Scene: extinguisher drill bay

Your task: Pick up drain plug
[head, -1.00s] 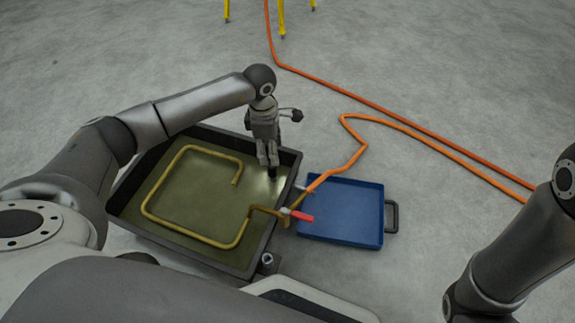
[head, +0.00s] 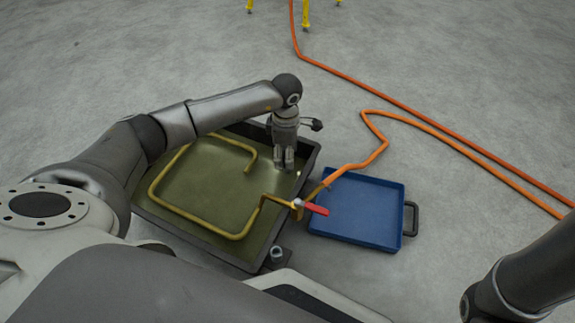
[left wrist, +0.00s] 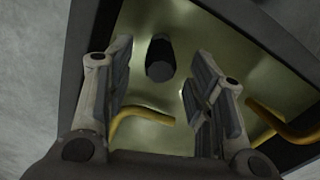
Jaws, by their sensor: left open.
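The drain plug looks to be the short black cylinder (left wrist: 160,58) in the left wrist view. It stands on the yellowish floor of the dark tray (head: 190,250). My left gripper (head: 284,167) points down over the tray's far right part. In the left wrist view, its two fingers (left wrist: 166,92) are open and spread to either side of the plug in the picture, with nothing between them touching it. In the head view the plug is hidden by the gripper. My right arm shows at the lower right; its gripper is out of view.
A yellow bent pipe (head: 185,222) runs inside the tray and ends near a red valve handle (head: 316,209). A blue tray (head: 358,208) with a dark handle sits to the right. An orange hose (head: 440,133) crosses the floor. Yellow legs (head: 306,15) stand far back.

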